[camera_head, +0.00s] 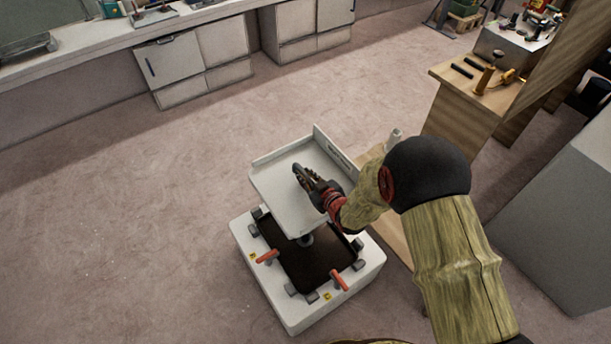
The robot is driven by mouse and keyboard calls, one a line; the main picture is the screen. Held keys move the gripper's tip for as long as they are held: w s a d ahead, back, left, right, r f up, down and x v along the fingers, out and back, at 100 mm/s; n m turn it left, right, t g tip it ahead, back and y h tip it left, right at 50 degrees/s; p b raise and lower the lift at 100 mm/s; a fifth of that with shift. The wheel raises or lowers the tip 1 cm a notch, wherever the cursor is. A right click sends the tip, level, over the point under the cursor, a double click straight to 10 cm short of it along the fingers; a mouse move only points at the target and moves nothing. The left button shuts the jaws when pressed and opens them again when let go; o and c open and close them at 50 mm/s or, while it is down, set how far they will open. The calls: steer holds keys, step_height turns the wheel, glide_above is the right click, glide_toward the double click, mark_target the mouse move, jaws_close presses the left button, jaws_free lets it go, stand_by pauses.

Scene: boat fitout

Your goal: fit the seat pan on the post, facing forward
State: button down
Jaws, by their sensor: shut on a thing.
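The seat pan (282,180) is a pale grey, shallow tray with a taller slotted wall (337,152) along its upper right side. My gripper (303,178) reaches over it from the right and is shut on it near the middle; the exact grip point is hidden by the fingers. The pan is over the far part of a white base block (291,316). A dark round piece, apparently the post (305,240), shows just under the pan's near edge. The rest of it is hidden, and I cannot tell whether pan and post touch.
The block has a black recessed top (310,264), grey blocks around it and red handles (340,280). A wooden bench (462,108) with tools stands at upper right, a grey cabinet (560,215) at right. White cupboards (190,65) line the back. Floor at left is clear.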

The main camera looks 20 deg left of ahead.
steer(key=shift+w+f+b, duration=0.1)
steer(key=shift+f+b, duration=0.4)
steer(key=shift+f, duration=0.05)
steer(key=shift+f, duration=0.3)
steer(key=c, duration=1.7)
jaws_free()
steer(key=shift+o, duration=0.2)
steer(key=shift+f, duration=0.1)
steer(key=shift+f, duration=0.15)
steer(key=v, duration=1.2)
